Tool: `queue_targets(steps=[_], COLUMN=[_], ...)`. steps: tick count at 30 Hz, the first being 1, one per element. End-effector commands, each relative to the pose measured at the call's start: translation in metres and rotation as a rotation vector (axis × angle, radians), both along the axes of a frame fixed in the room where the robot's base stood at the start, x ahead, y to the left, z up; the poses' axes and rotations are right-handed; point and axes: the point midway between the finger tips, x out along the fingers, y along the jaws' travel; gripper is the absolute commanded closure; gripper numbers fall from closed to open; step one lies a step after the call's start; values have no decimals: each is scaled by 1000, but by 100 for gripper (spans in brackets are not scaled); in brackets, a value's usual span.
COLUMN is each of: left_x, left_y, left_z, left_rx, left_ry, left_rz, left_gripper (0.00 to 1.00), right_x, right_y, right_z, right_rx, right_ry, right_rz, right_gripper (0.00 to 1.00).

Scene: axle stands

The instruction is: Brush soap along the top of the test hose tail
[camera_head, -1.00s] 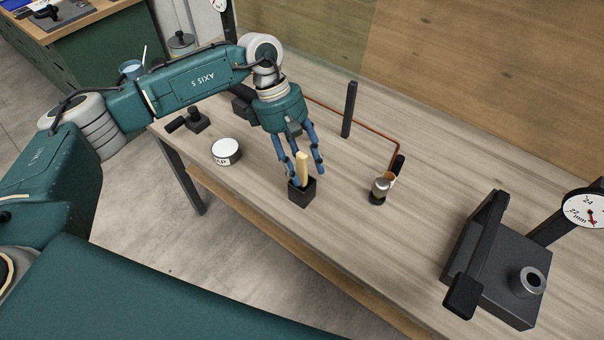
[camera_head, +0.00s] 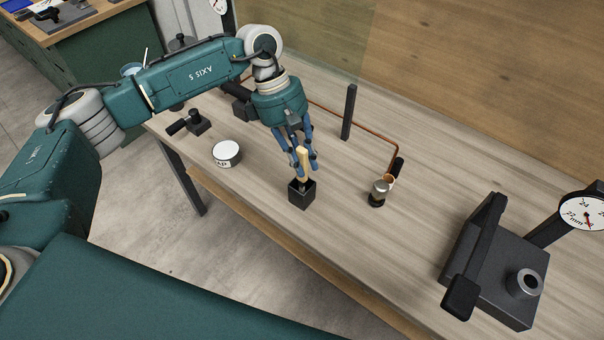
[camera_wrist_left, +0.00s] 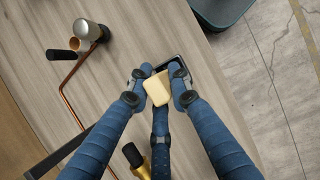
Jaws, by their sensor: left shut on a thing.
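My left gripper (camera_head: 303,161) is shut on the pale wooden handle of a brush (camera_head: 302,158). The brush is upright, its lower part just above or still inside a small black square holder (camera_head: 302,196); its tip is hidden. In the left wrist view the fingers (camera_wrist_left: 158,82) close around the brush's pale end (camera_wrist_left: 157,89), above the holder (camera_wrist_left: 179,64). A round white-topped soap tin (camera_head: 227,153) stands to the left. A copper line (camera_head: 362,131) leads to a metal fitting (camera_head: 379,191) with a black foot; I cannot tell which part is the hose tail. My right gripper is not in view.
A black post (camera_head: 349,112) stands behind the holder. A dark block fixture (camera_head: 497,262) with a metal ring and dial gauge (camera_head: 585,209) is at the right. A small black clamp-like part (camera_head: 195,121) lies at the left. The bench between holder and fitting is clear.

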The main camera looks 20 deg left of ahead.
Motion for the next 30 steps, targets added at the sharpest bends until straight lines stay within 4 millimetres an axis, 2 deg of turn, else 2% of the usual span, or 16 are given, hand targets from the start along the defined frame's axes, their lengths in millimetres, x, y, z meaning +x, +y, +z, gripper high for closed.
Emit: queue_targets(steps=[21, 30], left_x=[0, 0], left_y=[0, 0], left_z=[67, 85], left_rx=[0, 0], left_ry=[-1, 0], left_rz=[0, 0], left_gripper=[100, 100], right_x=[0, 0], right_y=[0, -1], right_z=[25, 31], right_rx=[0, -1], right_ry=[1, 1], right_rz=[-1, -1], right_gripper=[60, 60])
